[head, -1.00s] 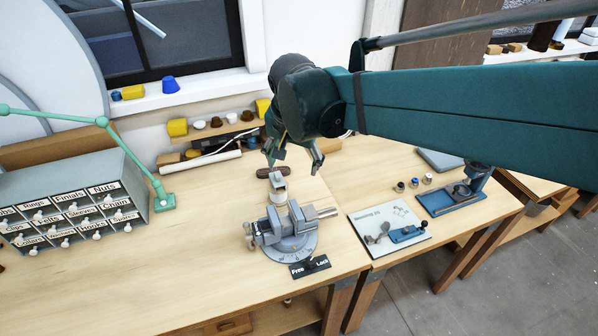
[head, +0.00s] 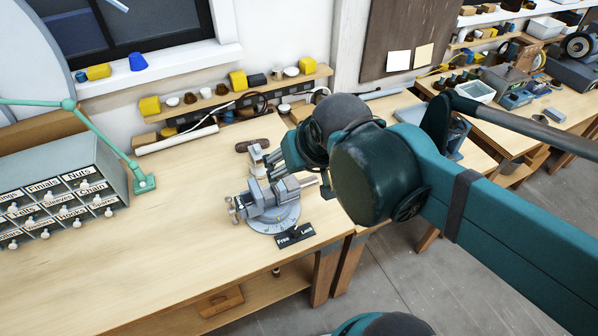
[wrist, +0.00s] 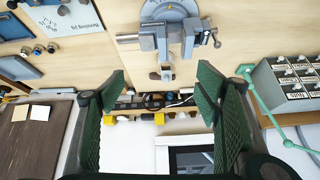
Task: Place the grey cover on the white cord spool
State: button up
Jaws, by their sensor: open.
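My gripper (wrist: 160,92) is open and empty in the wrist view, its two green fingers wide apart. In the head view it is mostly hidden behind my arm's wrist, beside the vise. I cannot surely pick out the white cord spool. White round pieces (head: 172,101) and (head: 291,71) stand on the back shelf, and a white cord (head: 212,109) runs below it. I cannot make out a grey cover for certain. A small grey-white part (head: 257,158) stands at the vise, and it also shows in the wrist view (wrist: 161,75).
The grey vise (head: 272,200) stands on its round base near the front table edge, with a Free/Lock plate (head: 295,236). A dark oval piece (head: 252,145) lies behind it. A drawer cabinet (head: 70,190) and green lamp arm (head: 105,125) stand left. The table between is clear.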

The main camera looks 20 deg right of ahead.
jog(key=shift+s+f+n+t, duration=0.2)
jog(key=shift+s+n, duration=0.1)
jog(key=shift+s, duration=0.15)
jog(key=shift+s+f+n+t, duration=0.15)
jog(key=shift+s+n, duration=0.15)
jog(key=shift+s, duration=0.15)
jog(key=shift+f, duration=0.1)
notch_tip(320, 180, down, 10)
jog(key=b, duration=1)
dwell(0.5)
